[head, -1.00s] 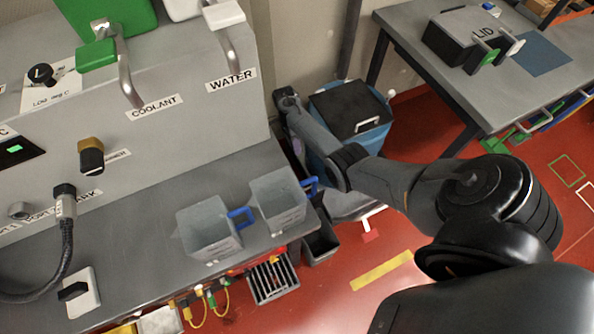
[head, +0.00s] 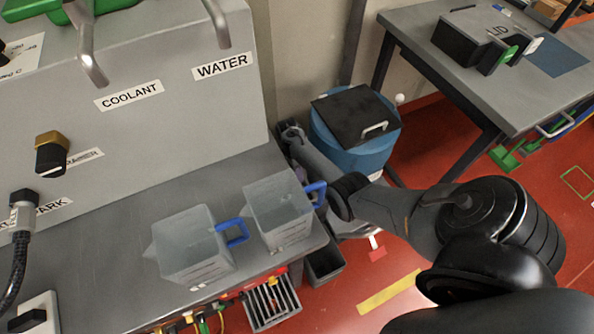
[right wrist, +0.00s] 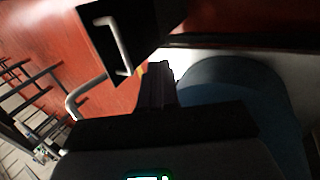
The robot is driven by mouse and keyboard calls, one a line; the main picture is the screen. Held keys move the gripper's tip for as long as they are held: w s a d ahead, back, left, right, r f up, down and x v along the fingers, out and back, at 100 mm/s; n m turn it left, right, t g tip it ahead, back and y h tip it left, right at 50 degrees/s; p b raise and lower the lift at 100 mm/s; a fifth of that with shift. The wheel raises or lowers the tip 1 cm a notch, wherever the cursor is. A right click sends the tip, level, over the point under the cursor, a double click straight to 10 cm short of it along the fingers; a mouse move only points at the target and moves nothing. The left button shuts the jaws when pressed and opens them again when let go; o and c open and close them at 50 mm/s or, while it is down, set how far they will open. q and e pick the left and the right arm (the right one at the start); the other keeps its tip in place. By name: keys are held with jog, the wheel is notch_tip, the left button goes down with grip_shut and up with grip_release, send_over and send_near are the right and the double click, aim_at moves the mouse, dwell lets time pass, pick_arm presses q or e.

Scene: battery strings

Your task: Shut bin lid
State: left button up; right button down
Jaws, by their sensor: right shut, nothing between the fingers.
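The blue bin (head: 352,158) stands on the floor between the grey console and the table. Its black lid (head: 345,110), with a pale handle (head: 375,128), lies over the top at a slight slant, with blue rim showing behind it; I cannot tell whether it is fully seated. My right gripper (head: 291,132) is shut and empty, to the left of the bin by the console's corner. In the right wrist view, the gripper (right wrist: 157,85) points between a black panel with a pale handle, likely the lid (right wrist: 105,45), and a blue rounded surface, likely the bin (right wrist: 240,95). My left gripper is out of view.
Two clear jugs with blue handles, one left (head: 190,248) and one right (head: 278,212), stand on the console ledge near my right arm. A grey table (head: 440,65) holds a dark box marked LID (head: 480,38). Red floor (head: 425,140) is open right of the bin.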

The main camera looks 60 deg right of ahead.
jog(key=s+a+f, duration=0.3)
jog(key=s, duration=0.2)
jog(key=shift+a+f, duration=0.25)
jog(key=shift+f, duration=0.15)
jog(key=shift+r, duration=0.1)
